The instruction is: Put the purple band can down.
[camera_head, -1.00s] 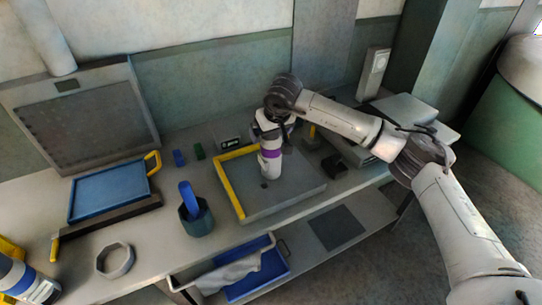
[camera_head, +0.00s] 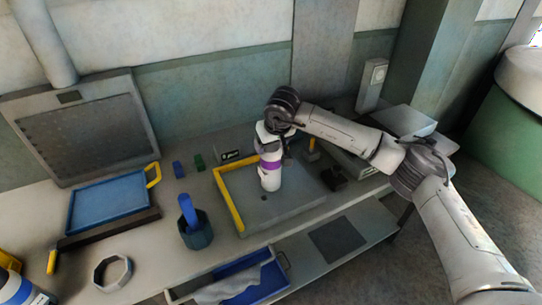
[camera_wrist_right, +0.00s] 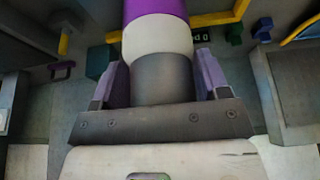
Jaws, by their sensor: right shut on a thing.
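The purple band can (camera_head: 270,182) is white with a purple band and stands upright over the grey, yellow-edged tray (camera_head: 300,203). My right gripper (camera_head: 274,140) is at its upper part, largely hidden by the can and wrist. The right wrist view shows the can (camera_wrist_right: 158,38) with its grey end between the two purple-padded fingers (camera_wrist_right: 160,82), which are shut on it. Its foot is close to the tray surface; I cannot tell whether it touches. My left gripper is not in view.
Small green (camera_head: 199,162) and blue (camera_head: 178,169) blocks lie behind. A dark block (camera_head: 333,176) is right of the can. The tray's front area is clear.

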